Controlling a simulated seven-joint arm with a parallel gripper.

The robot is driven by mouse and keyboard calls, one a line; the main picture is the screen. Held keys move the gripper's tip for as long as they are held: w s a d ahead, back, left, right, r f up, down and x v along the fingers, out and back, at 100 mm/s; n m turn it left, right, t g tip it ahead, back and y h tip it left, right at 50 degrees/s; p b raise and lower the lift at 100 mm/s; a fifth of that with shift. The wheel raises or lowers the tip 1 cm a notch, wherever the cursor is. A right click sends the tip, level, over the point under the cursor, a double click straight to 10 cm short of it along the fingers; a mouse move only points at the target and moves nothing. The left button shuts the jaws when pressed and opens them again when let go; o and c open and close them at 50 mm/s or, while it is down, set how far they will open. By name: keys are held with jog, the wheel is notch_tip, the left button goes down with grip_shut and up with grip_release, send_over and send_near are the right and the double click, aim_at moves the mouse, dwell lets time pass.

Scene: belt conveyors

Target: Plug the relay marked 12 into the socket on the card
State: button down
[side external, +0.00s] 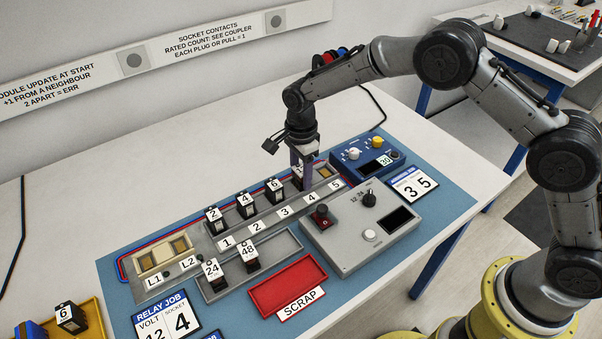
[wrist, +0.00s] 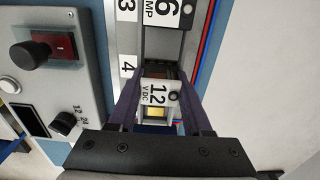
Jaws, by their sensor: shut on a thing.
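The relay marked 12 (wrist: 158,92) is a black block with a white label reading 12 V DC. My gripper (wrist: 157,95) is shut on it, one purple finger on each side. In the side view my gripper (side external: 301,163) points down at the rail beside the label 4 (side external: 312,198), and its fingers mostly hide the relay. I cannot tell whether the relay is fully seated or still slightly above the socket. The relay job card (side external: 167,316) reads volt 12, socket 4. The grey socket rail (side external: 204,247) has labels 1 to 5.
Modules marked 2 (side external: 213,220), 4 (side external: 246,206) and 6 (side external: 275,191) stand in the rail. Relays 24 (side external: 212,273) and 48 (side external: 249,255) stand in a grey tray. A red scrap tray (side external: 287,285), a grey control box (side external: 363,230) and a blue box (side external: 365,158) are nearby.

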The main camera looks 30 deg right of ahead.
aim_at(301, 169)
jog(key=c, duration=1.6)
grip_release()
jog(key=shift+f, duration=0.25)
jog(key=shift+c, duration=1.6)
grip_release()
jog(key=shift+s+f, duration=0.1)
jog(key=shift+o, duration=0.3)
jog(key=shift+s+f, duration=0.1)
jog(key=shift+s, duration=0.05)
jog(key=shift+c, duration=0.4)
jog(key=shift+o, duration=1.4)
jog(key=shift+w+r, duration=0.15)
jog(key=shift+r, duration=0.95)
jog(key=shift+w+r, duration=0.1)
jog(key=shift+r, duration=2.85)
